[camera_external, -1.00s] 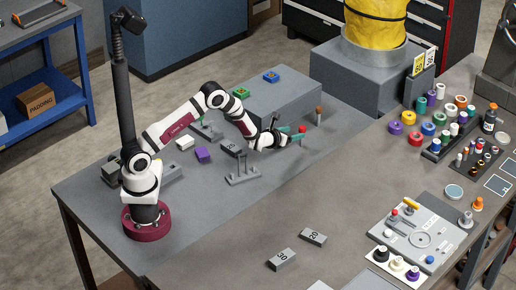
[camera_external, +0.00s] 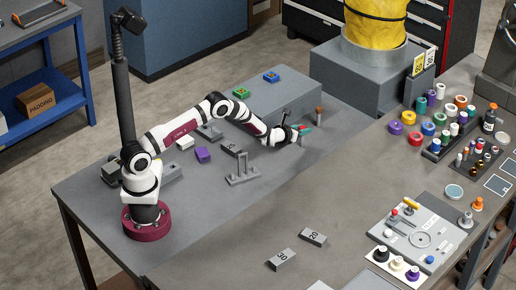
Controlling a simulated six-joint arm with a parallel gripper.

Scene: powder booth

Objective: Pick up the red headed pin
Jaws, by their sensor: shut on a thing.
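The red-headed pin (camera_external: 308,127) is at the far right part of the grey bench, just in front of the grey raised block.
A brown-topped pin (camera_external: 319,115) stands close by on the right. A grey block (camera_external: 270,106) carries green and blue pieces behind. A grey two-post stand (camera_external: 243,172) and a purple cube (camera_external: 203,155) are nearer.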

